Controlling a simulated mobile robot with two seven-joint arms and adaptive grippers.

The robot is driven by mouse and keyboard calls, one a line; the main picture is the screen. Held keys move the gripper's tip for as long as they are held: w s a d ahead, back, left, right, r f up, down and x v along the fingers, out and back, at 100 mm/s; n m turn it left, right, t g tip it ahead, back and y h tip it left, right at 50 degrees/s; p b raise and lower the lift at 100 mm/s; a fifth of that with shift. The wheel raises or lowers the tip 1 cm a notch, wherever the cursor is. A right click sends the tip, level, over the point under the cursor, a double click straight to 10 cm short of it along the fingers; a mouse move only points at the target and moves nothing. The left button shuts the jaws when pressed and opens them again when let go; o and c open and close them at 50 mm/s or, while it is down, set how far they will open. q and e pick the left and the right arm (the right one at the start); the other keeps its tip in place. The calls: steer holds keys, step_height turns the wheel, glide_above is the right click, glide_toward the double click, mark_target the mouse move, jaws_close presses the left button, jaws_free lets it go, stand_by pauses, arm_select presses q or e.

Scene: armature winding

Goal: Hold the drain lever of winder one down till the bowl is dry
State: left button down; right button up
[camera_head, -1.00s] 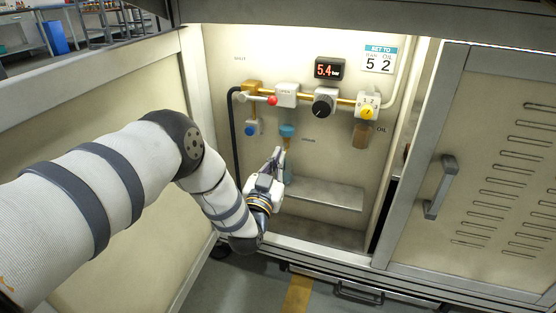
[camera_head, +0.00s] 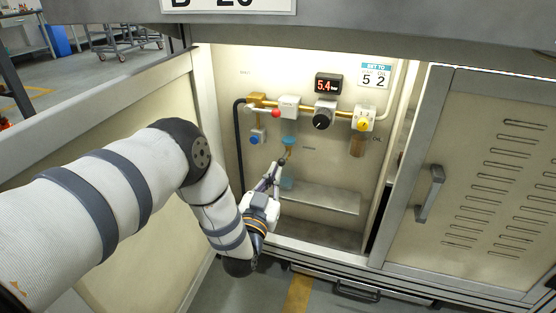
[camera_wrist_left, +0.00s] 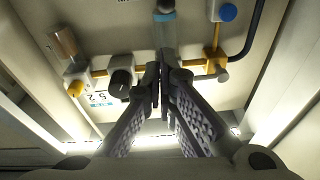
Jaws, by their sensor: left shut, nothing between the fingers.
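The winder's air panel is in an open lit cabinet. Its filter bowl (camera_head: 289,128), clear with a blue lower band, hangs under a white block (camera_head: 289,106) on the brass pipe. In the left wrist view the bowl (camera_wrist_left: 165,36) is upside down behind my fingertips. My left gripper (camera_head: 275,170) is shut and empty, its fingers pointing up just below the bowl; it also shows in the left wrist view (camera_wrist_left: 160,78). A small dark and yellowish part shows near the fingertips. I cannot tell whether it is the drain lever, or whether the fingers touch it. The water level is unreadable.
A red display (camera_head: 328,84) reads 5.4, above a black knob (camera_head: 322,120). A yellow knob (camera_head: 362,125) and an amber oil bowl (camera_head: 358,146) are to the right. A blue knob (camera_head: 256,138) is left. A metal shelf (camera_head: 325,199) lies below. The vented door (camera_head: 490,190) stands right.

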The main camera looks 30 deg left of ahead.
arm_select(q)
steer(key=v, duration=0.4)
steer(key=shift+s+d+r+p, duration=0.1)
steer(key=shift+s+p, duration=0.15)
steer(key=shift+p, duration=0.15)
